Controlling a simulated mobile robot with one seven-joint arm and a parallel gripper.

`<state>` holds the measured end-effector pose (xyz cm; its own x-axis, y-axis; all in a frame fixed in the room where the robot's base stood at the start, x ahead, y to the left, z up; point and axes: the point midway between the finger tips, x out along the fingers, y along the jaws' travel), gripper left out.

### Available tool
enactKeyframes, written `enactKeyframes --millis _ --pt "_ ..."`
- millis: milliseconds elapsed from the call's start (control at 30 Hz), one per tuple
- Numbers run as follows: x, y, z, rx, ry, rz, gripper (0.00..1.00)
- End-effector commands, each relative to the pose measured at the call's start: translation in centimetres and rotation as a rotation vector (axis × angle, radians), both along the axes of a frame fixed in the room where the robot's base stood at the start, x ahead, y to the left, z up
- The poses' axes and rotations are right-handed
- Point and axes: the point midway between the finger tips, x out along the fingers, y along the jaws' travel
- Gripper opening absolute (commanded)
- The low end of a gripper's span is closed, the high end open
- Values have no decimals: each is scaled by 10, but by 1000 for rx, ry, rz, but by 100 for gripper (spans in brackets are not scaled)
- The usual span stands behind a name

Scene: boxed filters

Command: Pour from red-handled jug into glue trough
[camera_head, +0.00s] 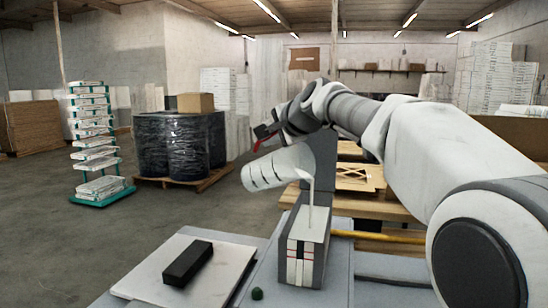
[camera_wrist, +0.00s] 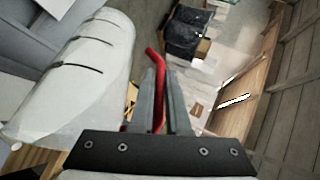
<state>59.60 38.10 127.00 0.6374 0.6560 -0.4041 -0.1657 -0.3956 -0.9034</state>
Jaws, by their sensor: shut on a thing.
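The jug (camera_head: 280,170) is whitish with dark marks on its side and is tipped steeply over. It fills the left of the wrist view (camera_wrist: 80,88). My gripper (camera_head: 262,139) is shut on its red handle (camera_wrist: 156,64), which shows between the fingers (camera_wrist: 161,100) in the wrist view. A thin white stream (camera_head: 311,200) runs from the jug's mouth down to the glue trough (camera_head: 319,262), a narrow grey box with a pale top below the jug. The stream meets the trough's pale top. The liquid left inside the jug is hidden.
A black block (camera_head: 187,262) lies on a pale board (camera_head: 150,262) left of the trough. A yellow bar (camera_head: 380,237) and wooden pallets stand to the right. Wrapped drums (camera_head: 170,147) and a stacked rack (camera_head: 96,150) are farther back.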

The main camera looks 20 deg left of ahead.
Motion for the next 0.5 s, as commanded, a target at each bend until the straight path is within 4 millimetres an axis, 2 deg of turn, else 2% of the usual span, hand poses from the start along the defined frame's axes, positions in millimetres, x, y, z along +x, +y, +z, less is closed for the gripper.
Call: enactKeyframes --millis 500 --pt "-1 -3 0 30 -14 0 0"
